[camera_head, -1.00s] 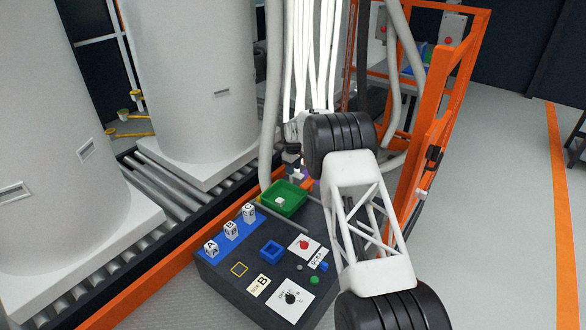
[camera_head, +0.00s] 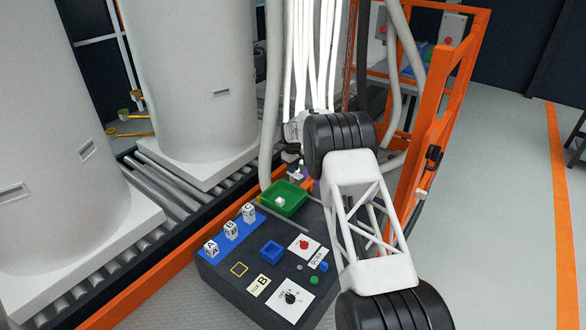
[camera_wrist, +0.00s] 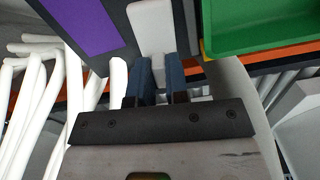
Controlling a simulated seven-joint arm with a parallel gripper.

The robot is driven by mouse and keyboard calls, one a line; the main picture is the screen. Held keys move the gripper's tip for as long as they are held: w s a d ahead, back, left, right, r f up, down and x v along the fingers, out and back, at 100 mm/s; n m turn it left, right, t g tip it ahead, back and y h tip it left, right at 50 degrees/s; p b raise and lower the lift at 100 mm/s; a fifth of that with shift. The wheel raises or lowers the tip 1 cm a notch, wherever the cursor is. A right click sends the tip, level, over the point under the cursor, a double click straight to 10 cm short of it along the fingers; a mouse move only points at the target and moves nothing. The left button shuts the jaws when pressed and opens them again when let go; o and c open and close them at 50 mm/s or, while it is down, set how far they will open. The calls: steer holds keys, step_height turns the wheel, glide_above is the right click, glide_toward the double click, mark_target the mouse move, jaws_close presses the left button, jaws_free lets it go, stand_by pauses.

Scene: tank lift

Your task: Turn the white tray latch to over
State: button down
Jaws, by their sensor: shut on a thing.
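The white tray latch (camera_wrist: 151,24) shows in the wrist view as a pale upright bar that narrows toward my fingers. My gripper (camera_wrist: 157,72) is shut on its narrow end, with one dark blue finger on each side. A small white piece (camera_head: 296,175) by the tray's far edge in the head view looks like the same latch. My fingers are mostly hidden in the head view.
A purple panel (camera_wrist: 82,26) lies left of the latch. The console (camera_head: 222,268) carries lettered blocks, a blue square holder (camera_head: 271,251), knobs and buttons. White hoses hang behind my gripper. An orange frame (camera_head: 428,130) stands to the right; rollers and large tanks are left.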

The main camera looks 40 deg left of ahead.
steer(key=m, duration=0.3)
steer(key=shift+s+r+m, duration=0.1)
steer(key=shift+m, duration=0.3)
steer(key=m, duration=0.4)
steer(key=shift+a+m, duration=0.15)
steer(key=shift+m, duration=0.15)
steer(key=m, duration=0.4)
steer(key=shift+s+a+m, duration=0.1)
steer(key=shift+m, duration=2)
steer(key=shift+a, duration=0.1)
steer(key=c, duration=1.1)
jaws_free()
steer(key=shift+r, duration=3.85)
